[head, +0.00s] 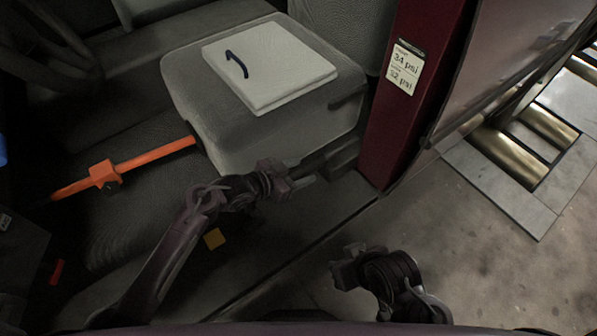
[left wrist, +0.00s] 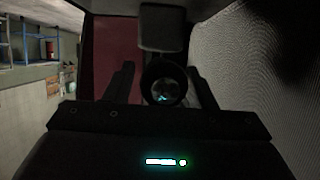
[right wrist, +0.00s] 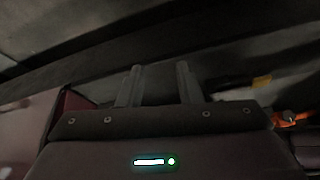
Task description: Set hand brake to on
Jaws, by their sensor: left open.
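A dark bar-like part (head: 342,150) at the side of the seat is in shadow in the head view; I cannot tell for sure that it is the hand brake. My left gripper (head: 306,181) is beside the seat base, close to this part. In the left wrist view a dark round end (left wrist: 163,85) shows between the open fingers, with a dark block (left wrist: 163,30) beyond it. I cannot tell whether the fingers touch it. My right gripper (head: 345,268) is low, outside the door sill. Its fingers (right wrist: 160,86) stand apart with nothing between them.
An orange bar (head: 155,157) lies left of the seat. A dark red pillar (head: 390,125) stands right. Floor rollers (head: 510,155) are outside; the floor (head: 500,265) there is clear.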

